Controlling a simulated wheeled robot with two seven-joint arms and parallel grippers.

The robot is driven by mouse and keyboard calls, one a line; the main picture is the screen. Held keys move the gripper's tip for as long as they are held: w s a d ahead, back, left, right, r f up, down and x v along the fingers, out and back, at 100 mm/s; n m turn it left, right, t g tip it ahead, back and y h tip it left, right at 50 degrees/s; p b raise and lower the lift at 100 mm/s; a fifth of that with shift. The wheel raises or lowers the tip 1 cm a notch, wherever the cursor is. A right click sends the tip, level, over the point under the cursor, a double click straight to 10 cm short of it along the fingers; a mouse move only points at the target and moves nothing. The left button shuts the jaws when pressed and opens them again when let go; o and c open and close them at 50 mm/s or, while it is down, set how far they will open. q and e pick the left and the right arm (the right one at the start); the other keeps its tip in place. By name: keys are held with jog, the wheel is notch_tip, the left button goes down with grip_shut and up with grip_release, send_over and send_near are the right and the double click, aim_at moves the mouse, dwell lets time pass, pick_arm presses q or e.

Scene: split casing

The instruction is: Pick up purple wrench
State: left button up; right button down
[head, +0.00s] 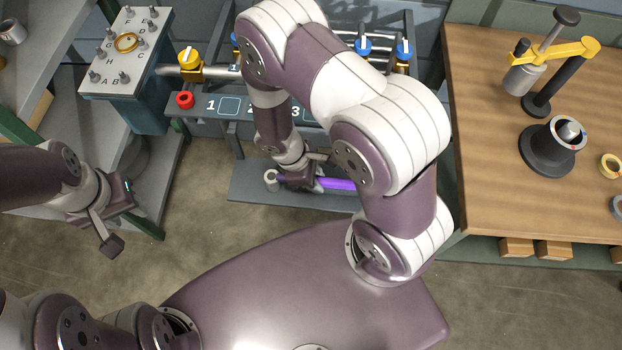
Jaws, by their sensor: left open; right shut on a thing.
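The purple wrench (337,184) shows as a bright purple bar above the grey lower shelf in the middle of the head view. My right gripper (300,181) is shut on it. The wrench sticks out to the right of the jaws, and its right end is hidden behind my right arm. I cannot tell whether it touches the shelf. My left gripper (112,243) is open and empty at the left, above the floor, well apart from the wrench.
A rack with a numbered panel (228,106), a red knob (184,100) and yellow-blue valves (363,46) stands behind the wrench. A bolted casing (127,42) is at the upper left. A wooden table (490,160) with a yellow-armed press (560,50) is at the right.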

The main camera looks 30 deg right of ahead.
aim_at(321, 183)
jog(key=shift+d+r, duration=0.1)
jog(key=shift+w+r, duration=0.1)
jog(key=shift+r, duration=0.25)
jog(key=r, duration=0.2)
jog(key=a+r, duration=0.1)
jog(key=shift+s+r, duration=0.4)
jog(key=s+a+r, duration=0.6)
jog(key=s, duration=0.2)
jog(key=shift+a+r+p, duration=0.15)
jog(key=shift+a+p, duration=0.2)
jog(key=shift+p, duration=0.1)
jog(key=shift+s, duration=0.1)
